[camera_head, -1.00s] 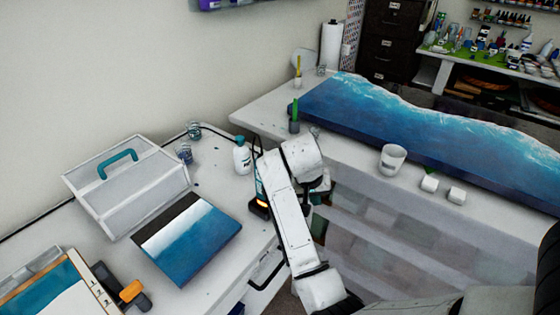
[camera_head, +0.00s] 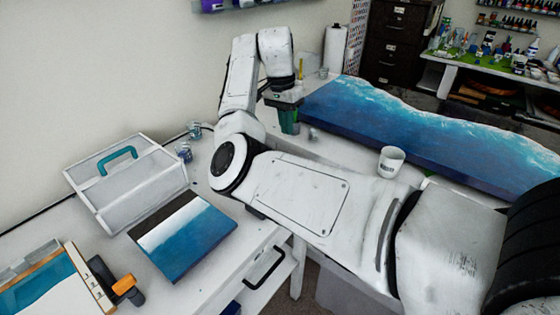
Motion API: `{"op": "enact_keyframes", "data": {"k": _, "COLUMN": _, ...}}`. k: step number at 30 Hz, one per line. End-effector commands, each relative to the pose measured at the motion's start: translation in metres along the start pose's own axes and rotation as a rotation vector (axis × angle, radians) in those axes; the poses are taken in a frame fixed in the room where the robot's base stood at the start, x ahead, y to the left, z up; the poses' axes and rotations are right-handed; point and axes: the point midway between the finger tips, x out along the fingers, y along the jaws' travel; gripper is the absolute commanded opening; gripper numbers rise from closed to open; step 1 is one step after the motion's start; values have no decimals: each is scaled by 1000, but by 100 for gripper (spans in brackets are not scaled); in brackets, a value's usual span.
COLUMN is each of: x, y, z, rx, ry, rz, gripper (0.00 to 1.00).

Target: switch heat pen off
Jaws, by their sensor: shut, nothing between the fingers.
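My gripper (camera_head: 287,103) is at the far end of my arm, by the back wall. It points down over a dark green cup-like thing (camera_head: 289,122) beside the blue panel. It is shut, and nothing shows held in it. Its fingertips are small and dark, and I cannot tell if they touch the green thing. No heat pen can be made out for certain now. My arm covers the desk corner where a dark upright item with an orange glow stood earlier. An orange and dark tool (camera_head: 125,287) lies by the clipboard at the lower left; I cannot tell what it is.
A white case with a teal handle (camera_head: 118,164) and a small blue-and-white panel (camera_head: 192,240) lie on the left desk. A white cup (camera_head: 391,161) stands beside the long blue resin panel (camera_head: 440,135). A drawer handle (camera_head: 265,268) juts out below the desk edge.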

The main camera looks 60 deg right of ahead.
Motion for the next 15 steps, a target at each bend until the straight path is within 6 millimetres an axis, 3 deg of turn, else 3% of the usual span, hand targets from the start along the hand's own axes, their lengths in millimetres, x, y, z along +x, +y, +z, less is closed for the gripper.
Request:
{"op": "enact_keyframes", "data": {"k": 6, "x": -19, "y": -4, "z": -2, "rx": 25, "ry": -33, "rz": -5, "gripper": 0}}
{"op": "enact_keyframes", "data": {"k": 15, "x": -21, "y": -4, "z": -2, "rx": 28, "ry": -34, "rz": -5, "gripper": 0}}
